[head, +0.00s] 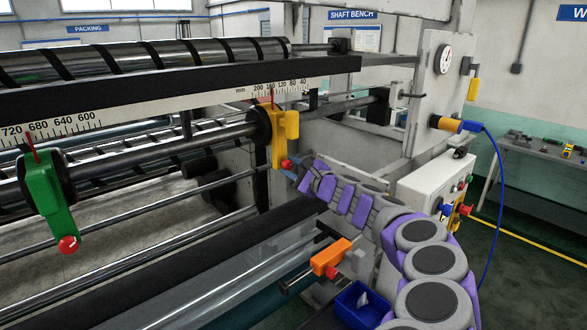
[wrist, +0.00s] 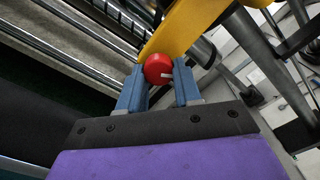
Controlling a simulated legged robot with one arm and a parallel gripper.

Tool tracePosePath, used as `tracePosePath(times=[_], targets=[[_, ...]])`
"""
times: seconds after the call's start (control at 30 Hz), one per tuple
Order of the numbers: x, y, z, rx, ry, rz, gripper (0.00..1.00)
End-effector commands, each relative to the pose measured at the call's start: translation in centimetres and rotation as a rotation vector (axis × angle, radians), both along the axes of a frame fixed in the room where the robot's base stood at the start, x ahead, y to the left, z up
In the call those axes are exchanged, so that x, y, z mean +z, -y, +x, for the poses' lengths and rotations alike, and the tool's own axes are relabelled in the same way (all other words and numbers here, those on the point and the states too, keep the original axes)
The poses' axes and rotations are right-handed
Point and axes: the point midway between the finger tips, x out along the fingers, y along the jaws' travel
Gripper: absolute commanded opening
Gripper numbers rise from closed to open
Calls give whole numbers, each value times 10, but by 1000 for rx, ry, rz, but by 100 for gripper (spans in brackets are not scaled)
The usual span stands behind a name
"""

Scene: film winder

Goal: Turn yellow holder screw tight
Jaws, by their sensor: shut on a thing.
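The yellow holder (head: 280,135) hangs on the shaft below the ruler in the head view; its lower part also shows in the wrist view (wrist: 190,28). Its red screw knob (wrist: 158,69) has a white mark on its right side and sits at the holder's lower end; it shows small in the head view (head: 287,164). My gripper (wrist: 158,75) has its two blue fingers shut on the red knob, one on each side. In the head view my gripper (head: 290,172) reaches the knob from the lower right. The screw's thread is hidden.
A green holder (head: 45,190) with its own red knob (head: 68,244) hangs further left on the shaft. A control box (head: 430,190) is on the right.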

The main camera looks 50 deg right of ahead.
Motion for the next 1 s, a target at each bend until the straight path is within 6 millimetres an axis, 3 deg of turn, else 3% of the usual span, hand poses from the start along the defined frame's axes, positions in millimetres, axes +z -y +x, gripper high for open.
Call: tracePosePath(times=[0.17, 0.2, 0.43, 0.77, 1.0], targets=[[-3, -2, 1, 3, -4, 0, 3], [-2, -2, 1, 3, -4, 0, 37], [-1, -2, 1, 2, -1, -1, 59], [0, 0, -3, 1, 1, 0, 59], [1, -3, -29, 0, 4, 0, 59]])
